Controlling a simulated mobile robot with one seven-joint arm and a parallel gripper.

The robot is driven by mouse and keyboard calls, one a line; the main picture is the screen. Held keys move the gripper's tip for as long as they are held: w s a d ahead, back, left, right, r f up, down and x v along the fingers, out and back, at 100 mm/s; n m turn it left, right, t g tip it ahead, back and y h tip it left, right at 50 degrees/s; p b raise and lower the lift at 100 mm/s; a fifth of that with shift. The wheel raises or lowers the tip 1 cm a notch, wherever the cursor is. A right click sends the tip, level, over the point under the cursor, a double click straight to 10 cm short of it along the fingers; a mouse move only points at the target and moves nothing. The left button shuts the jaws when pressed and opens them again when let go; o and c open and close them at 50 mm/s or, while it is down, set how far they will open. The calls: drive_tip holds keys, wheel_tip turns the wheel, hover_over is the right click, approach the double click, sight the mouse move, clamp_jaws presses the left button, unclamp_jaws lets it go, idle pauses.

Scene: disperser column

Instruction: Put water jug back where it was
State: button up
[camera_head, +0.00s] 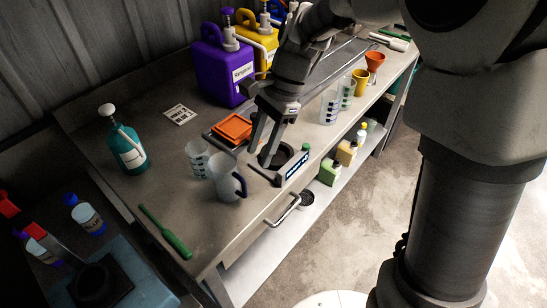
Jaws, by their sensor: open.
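The water jug appears to be the clear grey jug (225,176) with a dark blue handle, standing upright near the front edge of the metal workbench (157,192). Its handle faces right, toward the bench edge. My gripper (261,155) is open and empty, pointing down to the upper right of the jug. Its fingers appear apart from the jug, above a dark round opening or base (284,152). A labelled device (295,165) with a green top sits just right of the fingers at the bench edge.
A clear beaker (197,158) stands close left of the jug. Orange trays (232,128) lie behind it. Measuring beakers (330,106) stand right.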

drive_tip(key=s+d+r+n+t+h, duration=0.2)
drive_tip(key=s+d+r+n+t, duration=0.2)
drive_tip(key=d, duration=0.4)
drive_tip(key=s+d+r+n+t+h, duration=0.1)
drive_tip(key=s+d+r+n+t, duration=0.3)
drive_tip(key=s+d+n, duration=0.3)
drive_tip(key=shift+s+d+r+h, duration=0.4)
drive_tip(key=shift+s+d, duration=0.2)
drive_tip(key=shift+s, duration=0.55)
drive_tip(key=shift+r, duration=0.1)
